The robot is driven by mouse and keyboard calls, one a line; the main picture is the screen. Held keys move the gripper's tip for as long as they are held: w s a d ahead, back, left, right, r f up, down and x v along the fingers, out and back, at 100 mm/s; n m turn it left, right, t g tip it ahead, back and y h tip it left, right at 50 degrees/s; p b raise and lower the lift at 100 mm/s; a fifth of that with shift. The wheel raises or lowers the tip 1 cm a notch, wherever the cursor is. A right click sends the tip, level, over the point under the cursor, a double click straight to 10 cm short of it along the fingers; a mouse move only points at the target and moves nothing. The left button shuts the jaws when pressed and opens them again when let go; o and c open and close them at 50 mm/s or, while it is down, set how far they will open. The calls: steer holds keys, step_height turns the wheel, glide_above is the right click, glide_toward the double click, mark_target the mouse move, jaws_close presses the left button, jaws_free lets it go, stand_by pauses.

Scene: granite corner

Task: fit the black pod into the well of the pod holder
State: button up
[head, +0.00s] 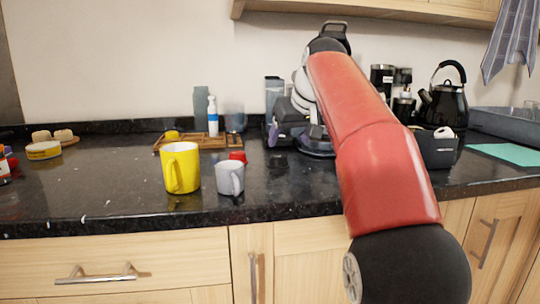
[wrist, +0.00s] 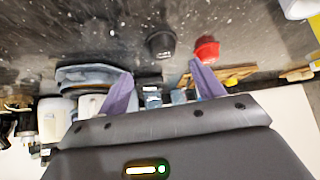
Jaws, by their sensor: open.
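The black pod (wrist: 160,42) stands on the dark counter in the wrist view, just beyond the gap between my fingertips and left of a red pod-like piece. In the head view I cannot pick it out against the black granite. My gripper (wrist: 161,70) is open and empty, its two purple fingers spread apart. In the head view, my gripper (head: 293,135) hangs over the counter, right of the red piece and partly hidden by my arm. I cannot make out the pod holder or its well for certain in either view.
The red piece (head: 238,156) stands behind a grey mug (head: 230,178) and a yellow mug (head: 181,168). A wooden tray (head: 205,142) with bottles is behind them. A black kettle (head: 447,103) and a dark bin (head: 437,152) stand right of my arm. The front left counter is clear.

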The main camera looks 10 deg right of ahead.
mark_target(279, 156)
steer(key=shift+w+x, duration=0.2)
steer(key=shift+x, duration=1.05)
steer(key=x, duration=0.3)
steer(key=b+x, duration=0.1)
steer(key=x, duration=0.1)
steer(key=shift+a+f, duration=0.25)
steer(key=shift+a, duration=0.1)
steer(key=shift+c, duration=0.5)
steer(key=c, duration=0.7)
